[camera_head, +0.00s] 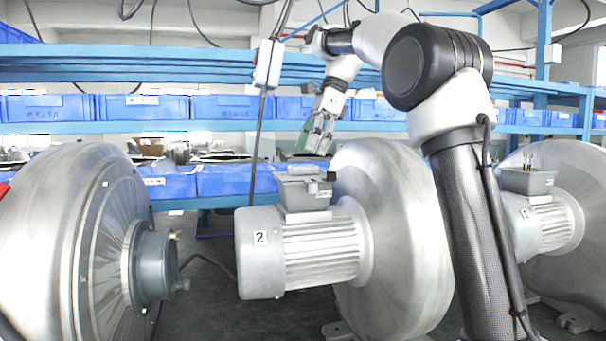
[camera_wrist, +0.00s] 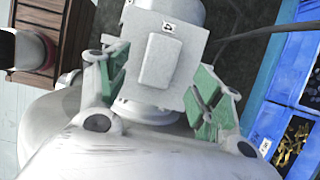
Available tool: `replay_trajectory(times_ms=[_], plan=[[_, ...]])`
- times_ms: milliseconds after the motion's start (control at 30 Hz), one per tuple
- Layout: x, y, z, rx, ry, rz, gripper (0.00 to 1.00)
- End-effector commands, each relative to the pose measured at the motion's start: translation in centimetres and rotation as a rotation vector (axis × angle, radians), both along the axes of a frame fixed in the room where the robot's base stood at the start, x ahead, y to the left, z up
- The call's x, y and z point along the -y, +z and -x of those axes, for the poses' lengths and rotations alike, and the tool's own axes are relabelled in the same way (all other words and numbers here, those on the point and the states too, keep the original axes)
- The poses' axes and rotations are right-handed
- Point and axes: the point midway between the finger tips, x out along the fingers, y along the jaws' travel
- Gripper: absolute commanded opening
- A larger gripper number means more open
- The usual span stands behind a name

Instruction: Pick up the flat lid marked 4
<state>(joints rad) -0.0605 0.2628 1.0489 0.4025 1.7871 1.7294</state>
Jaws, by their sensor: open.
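The flat lid marked 4 (camera_wrist: 186,54) is a grey square plate with a raised rectangle in its middle and a small white label. It shows in the upper middle of the wrist view, tilted a little, in front of a grey motor body. My gripper (camera_wrist: 161,78) is open, with one green-padded finger at each side of the lid. I cannot tell how much depth separates the fingers from the lid, and no firm contact shows. In the head view my gripper (camera_head: 316,135) hangs in front of the blue shelves; the lid cannot be made out there.
A large silver blower housing (camera_wrist: 140,155) fills the bottom of the wrist view. Blue bins (camera_wrist: 293,75) with small parts stand at the right, and a wooden crate (camera_wrist: 48,40) at upper left. The head view shows a motor marked 2 (camera_head: 262,262) and blue shelving (camera_head: 170,62).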

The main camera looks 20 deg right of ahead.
Motion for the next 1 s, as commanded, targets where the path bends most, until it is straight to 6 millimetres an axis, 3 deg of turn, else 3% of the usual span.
replay_trajectory(times_ms=[267, 533, 833, 1000], plan=[[-1.6, -3.8, 0.0, -0.001, 0.003, 0.000, 0.66], [-1.7, -4.2, -0.1, 0.002, 0.001, 0.000, 0.66], [-1.7, -4.2, -0.1, 0.002, 0.001, 0.001, 0.13], [-1.7, -4.1, -0.1, 0.002, 0.001, 0.000, 0.13]])
